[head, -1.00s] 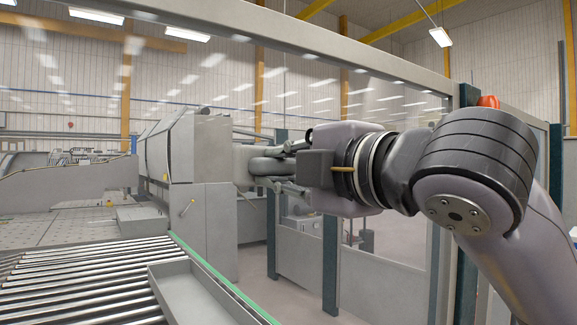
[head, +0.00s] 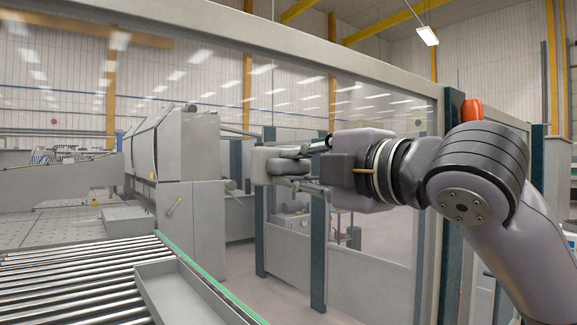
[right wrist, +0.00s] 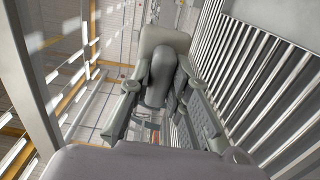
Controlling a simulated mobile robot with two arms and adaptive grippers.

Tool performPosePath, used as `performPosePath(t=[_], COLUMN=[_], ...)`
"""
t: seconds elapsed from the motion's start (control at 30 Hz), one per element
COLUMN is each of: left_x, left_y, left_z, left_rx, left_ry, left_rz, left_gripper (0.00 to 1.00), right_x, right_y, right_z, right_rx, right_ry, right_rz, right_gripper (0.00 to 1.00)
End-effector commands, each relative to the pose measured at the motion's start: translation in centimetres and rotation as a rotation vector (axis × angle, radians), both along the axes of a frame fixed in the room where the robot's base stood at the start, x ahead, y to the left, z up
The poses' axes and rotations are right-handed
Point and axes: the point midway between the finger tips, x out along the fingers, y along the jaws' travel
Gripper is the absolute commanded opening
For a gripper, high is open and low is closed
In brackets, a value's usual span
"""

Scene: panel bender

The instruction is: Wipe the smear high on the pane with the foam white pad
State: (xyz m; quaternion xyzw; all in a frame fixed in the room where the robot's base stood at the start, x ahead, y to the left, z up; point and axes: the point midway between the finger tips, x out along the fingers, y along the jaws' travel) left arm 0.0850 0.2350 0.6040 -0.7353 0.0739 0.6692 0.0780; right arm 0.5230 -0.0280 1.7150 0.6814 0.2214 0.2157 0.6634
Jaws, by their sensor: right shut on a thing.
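My right gripper (head: 285,167) reaches in from the right, level, in the head view. It is shut on the handle of the foam white pad (head: 263,168), a pale block at the gripper's far end. In the right wrist view the pad (right wrist: 165,40) shows beyond the fingers (right wrist: 160,95), with its dark rounded grip between them. The clear pane (head: 365,105) stands in a grey frame behind my arm; I cannot tell whether the pad touches it. I cannot make out the smear among the lamp reflections. My left gripper is out of view.
A roller conveyor (head: 75,280) with a grey tray (head: 185,295) and a green edge lies at the lower left. A grey machine cabinet (head: 190,185) stands behind it. Dark posts (head: 319,255) hold the fence panels. An orange lamp (head: 471,110) is at the right post.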

Motion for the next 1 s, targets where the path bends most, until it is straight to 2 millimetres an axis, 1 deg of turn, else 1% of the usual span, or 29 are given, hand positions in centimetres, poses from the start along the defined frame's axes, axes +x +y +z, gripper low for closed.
performPosePath(t=[0.1, 0.43, 0.73, 1.0], left_x=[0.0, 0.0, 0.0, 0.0], left_y=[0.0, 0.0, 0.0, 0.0], left_z=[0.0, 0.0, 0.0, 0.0], left_rx=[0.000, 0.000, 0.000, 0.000], left_ry=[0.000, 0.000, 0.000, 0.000], left_rz=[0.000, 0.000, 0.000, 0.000], left_gripper=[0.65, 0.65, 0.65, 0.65], right_x=[0.8, 1.6, 3.0, 3.2], right_y=[-1.0, -2.2, -4.3, -4.6], right_z=[-0.1, -0.1, -0.1, 0.0], right_rx=[0.001, 0.001, 0.001, 0.000], right_ry=[0.003, 0.002, 0.003, 0.000], right_rz=[-0.004, -0.003, -0.003, 0.000], right_gripper=[0.00, 0.00, 0.00, 0.00])
